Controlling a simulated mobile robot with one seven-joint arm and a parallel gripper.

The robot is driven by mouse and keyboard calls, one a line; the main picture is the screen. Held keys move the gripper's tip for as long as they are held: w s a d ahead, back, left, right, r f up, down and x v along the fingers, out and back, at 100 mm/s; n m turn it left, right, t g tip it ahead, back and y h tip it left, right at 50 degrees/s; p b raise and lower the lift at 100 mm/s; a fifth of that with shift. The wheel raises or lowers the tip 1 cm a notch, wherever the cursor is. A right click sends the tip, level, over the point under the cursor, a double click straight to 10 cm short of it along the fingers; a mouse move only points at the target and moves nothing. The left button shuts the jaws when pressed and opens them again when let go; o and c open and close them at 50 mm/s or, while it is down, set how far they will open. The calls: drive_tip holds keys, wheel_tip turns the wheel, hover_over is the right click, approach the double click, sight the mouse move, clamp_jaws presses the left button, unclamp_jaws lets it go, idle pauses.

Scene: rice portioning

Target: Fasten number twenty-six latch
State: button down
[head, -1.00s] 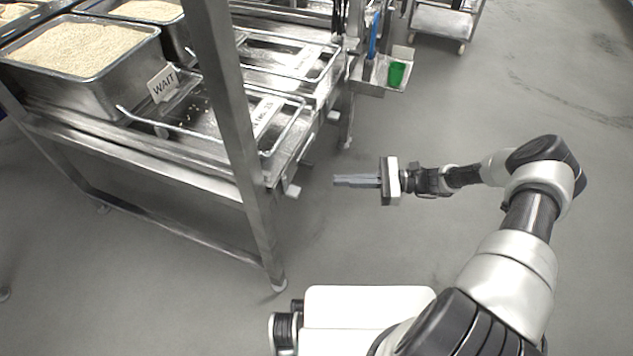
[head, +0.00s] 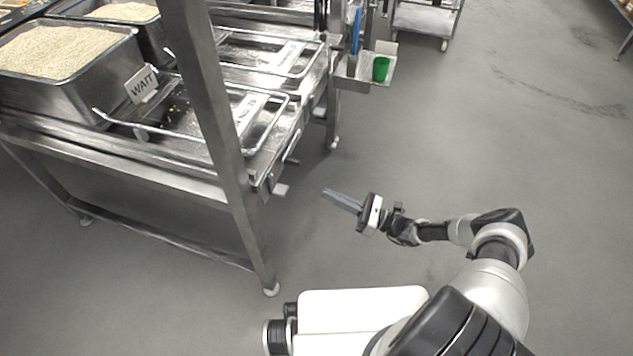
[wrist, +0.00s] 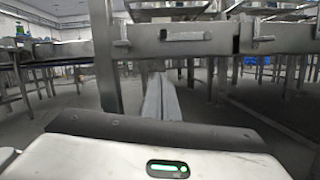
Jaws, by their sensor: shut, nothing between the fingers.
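Latch hardware sits on the end of the steel table: a small metal tab (head: 281,190) sticks out by the near corner, and a bar handle (head: 291,150) lies further along. In the wrist view a pale bar (wrist: 185,36) and a tab (wrist: 262,38) show on the table's front rail. I cannot read which one is number twenty-six. My gripper (head: 326,193) is shut and empty, in free air to the right of the near tab and apart from it. Its fingers (wrist: 160,90) point toward the table, below the rail in the wrist view.
The table's upright post (head: 205,90) and lower frame stand at left. A rice pan (head: 75,95) with a WAIT sign (head: 141,84) is on top, beside wire frames with label plates. A small shelf (head: 352,72) holds a green cup (head: 380,69). Floor at right is clear.

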drive_tip(key=w+a+r, duration=0.4)
drive_tip(key=a+r, duration=0.2)
drive_tip(key=a, duration=0.2)
drive_tip(key=shift+r+p, duration=0.25)
drive_tip(key=shift+p, duration=0.05)
idle(0.3)
